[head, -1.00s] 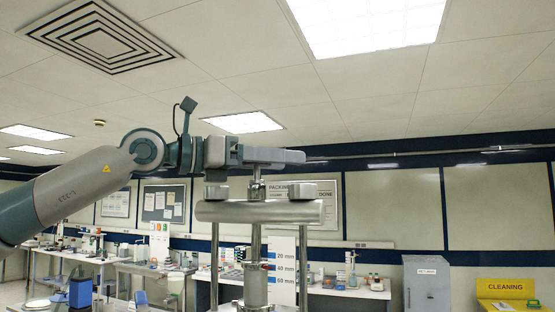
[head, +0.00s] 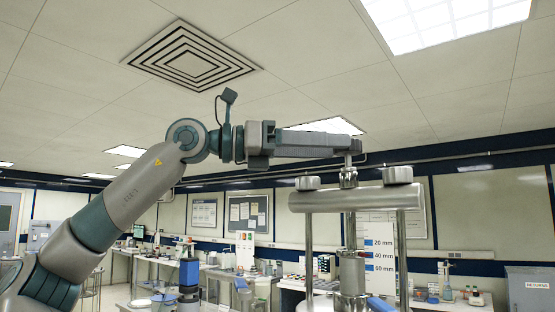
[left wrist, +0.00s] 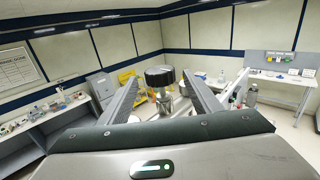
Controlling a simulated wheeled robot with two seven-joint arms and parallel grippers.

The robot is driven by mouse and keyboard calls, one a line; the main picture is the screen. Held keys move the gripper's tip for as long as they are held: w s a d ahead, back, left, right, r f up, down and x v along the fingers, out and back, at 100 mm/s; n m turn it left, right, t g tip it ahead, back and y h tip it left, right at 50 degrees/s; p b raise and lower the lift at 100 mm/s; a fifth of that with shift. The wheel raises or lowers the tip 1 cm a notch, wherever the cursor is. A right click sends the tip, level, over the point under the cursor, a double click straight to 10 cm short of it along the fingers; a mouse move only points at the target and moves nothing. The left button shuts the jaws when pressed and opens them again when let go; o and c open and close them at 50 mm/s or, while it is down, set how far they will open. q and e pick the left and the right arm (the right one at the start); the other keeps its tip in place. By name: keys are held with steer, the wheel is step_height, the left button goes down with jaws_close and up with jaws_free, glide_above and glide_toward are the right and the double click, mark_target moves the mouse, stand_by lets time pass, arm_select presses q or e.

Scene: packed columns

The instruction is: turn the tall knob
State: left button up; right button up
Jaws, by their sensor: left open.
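The tall knob (head: 354,147) is a dark round cap on a silver stem, standing above the middle of a steel crossbar (head: 350,198). In the left wrist view the ribbed dark knob (left wrist: 159,75) shows between the far ends of my two fingers, with a gap on each side. My left gripper (head: 345,145) reaches in level from the left above the crossbar, and its fingertips are close to the knob. The left gripper (left wrist: 160,82) is open and holds nothing. My right gripper is not in view.
The crossbar carries a round cap at the left end (head: 308,183) and another at the right end (head: 397,174), on steel posts. A scale board (head: 380,243) stands behind. Benches with lab items line the back wall.

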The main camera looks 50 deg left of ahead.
arm_select(q)
steer(key=b+v, duration=0.3)
steer(key=v, duration=0.5)
steer(key=shift+s+a, duration=0.2)
steer(key=shift+s, duration=0.05)
stand_by(0.4)
